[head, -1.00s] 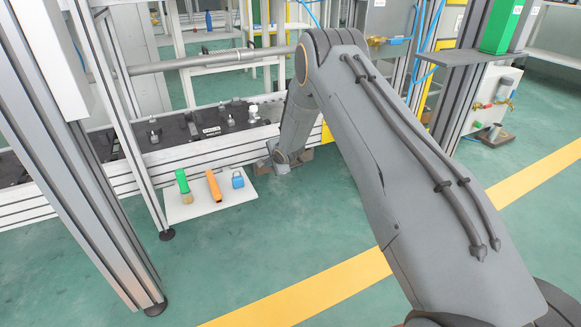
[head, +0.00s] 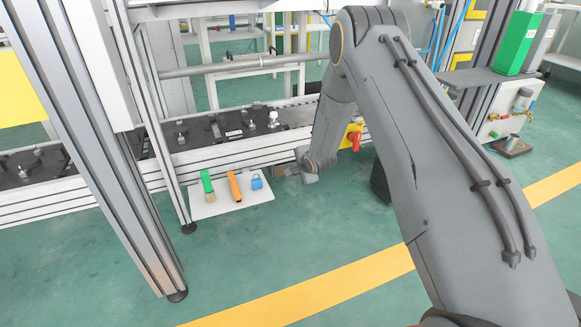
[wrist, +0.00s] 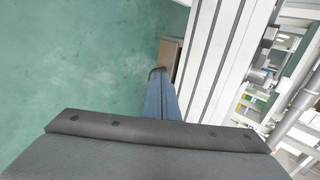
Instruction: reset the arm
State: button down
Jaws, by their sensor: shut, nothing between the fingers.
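My arm reaches from the lower right of the head view up to a bent elbow and then down. My gripper (head: 309,174) is at its end, small and partly hidden by the wrist, to the right of a small white shelf and apart from the items on it. In the wrist view my gripper (wrist: 158,73) shows as narrow blue-grey fingers, shut and empty. They point toward green floor and the side of a pale aluminium frame (wrist: 208,70).
The white shelf (head: 222,210) bears a green-topped tool (head: 207,183), an orange tool (head: 234,186) and a blue padlock (head: 257,182). A conveyor line (head: 290,116) with black plates runs behind. A metal post (head: 120,180) stands left. A red-and-yellow switch (head: 354,138) is beyond my forearm. Floor is clear in front.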

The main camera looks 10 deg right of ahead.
jog(key=s+a+r+n+g, duration=0.2)
jog(key=s+a+r+n, duration=0.35)
jog(key=s+r, duration=0.55)
jog(key=s+a+r+n+g, duration=0.2)
jog(key=s+a+r+n, duration=0.2)
jog(key=s+a+r, duration=0.5)
jog(key=s+d+r+n+g+p, duration=0.1)
jog(key=s+r+n+g, duration=0.4)
jog(key=s, duration=1.4)
jog(key=s+r+n, duration=0.7)
jog(key=s+r, duration=0.1)
jog(key=s, duration=1.1)
jog(key=d+r+m+h+p, duration=0.1)
jog(key=d+r+m+p, duration=0.2)
jog(key=d+r+p, duration=0.7)
jog(key=d+r+m+h+p, duration=0.1)
jog(key=d+r+m+p, duration=0.2)
jog(key=d+r+p, duration=0.7)
jog(key=shift+w+d+r+m+p, duration=0.3)
jog(key=shift+r+p, duration=3.2)
jog(key=shift+p, duration=4.45)
